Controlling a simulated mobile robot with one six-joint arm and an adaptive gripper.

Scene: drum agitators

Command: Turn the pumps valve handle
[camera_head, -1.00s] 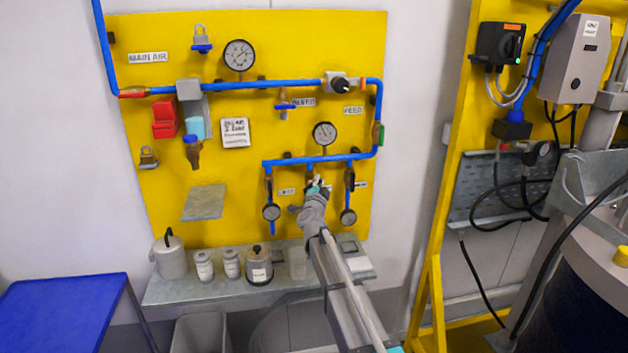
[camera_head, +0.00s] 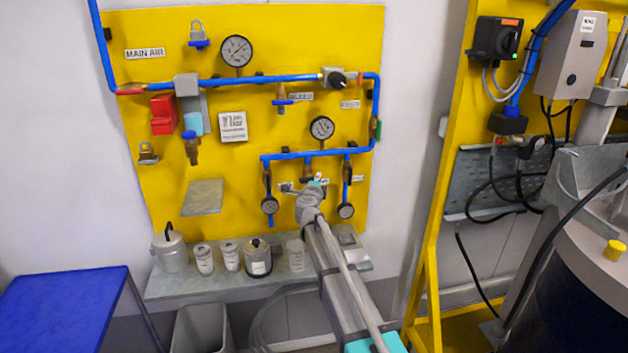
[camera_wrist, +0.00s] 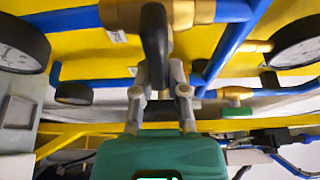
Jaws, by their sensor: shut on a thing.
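The lower blue pipe on the yellow panel carries three brass valves with black handles. My gripper (camera_head: 311,184) is at the middle valve (camera_head: 308,171) and hides its handle in the head view. In the wrist view, my gripper (camera_wrist: 159,72) has its two grey fingers on either side of the black valve handle (camera_wrist: 155,42), shut on it. The handle stands in front of a brass valve body (camera_wrist: 185,14). The small label beside this valve is too small to read, so I cannot tell whether it is the pumps valve.
A left valve (camera_head: 267,178) and a right valve (camera_head: 347,168) hang close on either side. A shelf (camera_head: 215,285) with jars (camera_head: 204,258) stands beneath. A yellow frame (camera_head: 440,200) rises at the right.

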